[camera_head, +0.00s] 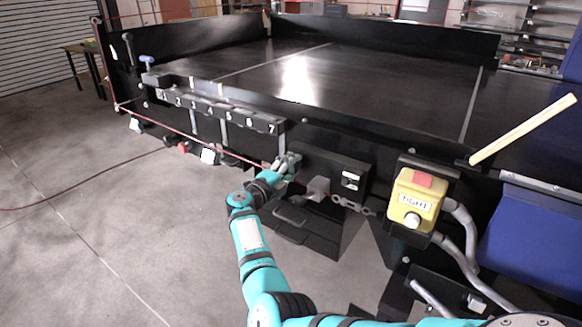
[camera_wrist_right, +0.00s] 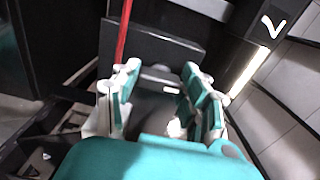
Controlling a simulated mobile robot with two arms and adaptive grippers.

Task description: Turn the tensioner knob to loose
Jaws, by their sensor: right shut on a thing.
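My right gripper (camera_head: 288,163) is at the front side of the black conveyor (camera_head: 350,80), just below the 7 end of the numbered rail. In the right wrist view its teal-padded fingers (camera_wrist_right: 161,72) stand on both sides of a dark part (camera_wrist_right: 152,103) and are shut on it. I take this part to be the tensioner knob; its shape and its turn position are mostly hidden by the fingers. In the head view the gripper covers it. My left gripper is not in view.
A yellow box (camera_head: 414,195) with a red top button and a pale knob stands to the right. A red cord (camera_head: 180,136) runs along the conveyor.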

